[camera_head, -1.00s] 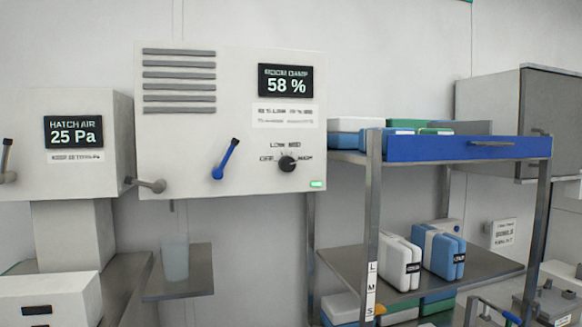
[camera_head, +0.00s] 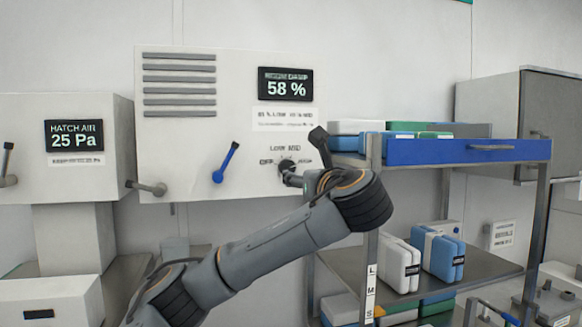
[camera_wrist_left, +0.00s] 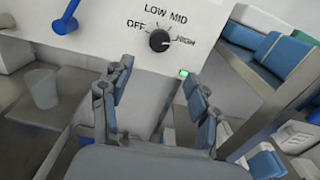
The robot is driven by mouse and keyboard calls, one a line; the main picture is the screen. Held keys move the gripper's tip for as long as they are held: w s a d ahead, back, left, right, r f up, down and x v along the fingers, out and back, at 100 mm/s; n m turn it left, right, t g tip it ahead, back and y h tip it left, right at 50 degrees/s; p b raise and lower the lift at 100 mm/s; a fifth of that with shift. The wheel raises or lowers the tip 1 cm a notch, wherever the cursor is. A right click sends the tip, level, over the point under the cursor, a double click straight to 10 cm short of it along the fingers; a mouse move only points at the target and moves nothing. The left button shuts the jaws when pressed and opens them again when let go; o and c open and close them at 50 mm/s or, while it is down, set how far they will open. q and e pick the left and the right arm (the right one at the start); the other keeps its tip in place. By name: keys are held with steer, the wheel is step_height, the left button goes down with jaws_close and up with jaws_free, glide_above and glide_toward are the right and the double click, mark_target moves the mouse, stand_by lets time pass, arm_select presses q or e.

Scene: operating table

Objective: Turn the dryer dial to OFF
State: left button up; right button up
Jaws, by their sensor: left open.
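The black dryer dial (camera_wrist_left: 160,40) sits on the white dryer panel (camera_head: 185,130), ringed by the labels OFF, LOW, MID and HIGH. Its light mark appears to point toward HIGH. In the head view the dial (camera_head: 287,164) is partly covered by my gripper. My left gripper (camera_head: 303,158) is in front of the panel at the dial's right. In the left wrist view my left gripper (camera_wrist_left: 155,88) is open and empty, its two fingers spread wide. The dial lies beyond and above the fingertips there, apart from them. My right gripper is not in view.
A shelf rack (camera_head: 470,149) with boxes stands close on the right. A cup (camera_wrist_left: 42,88) stands below the panel.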

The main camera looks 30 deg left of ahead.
mark_target(289, 169)
arm_select(q)
steer(key=p+x, duration=0.5)
steer(key=x, duration=0.5)
steer(key=shift+a+r, duration=0.1)
steer(key=shift+r, duration=0.05)
steer(key=shift+w+a+f, duration=0.2)
steer(key=shift+w+a, duration=0.35)
steer(key=shift+c, duration=0.6)
steer(key=c, duration=1.1)
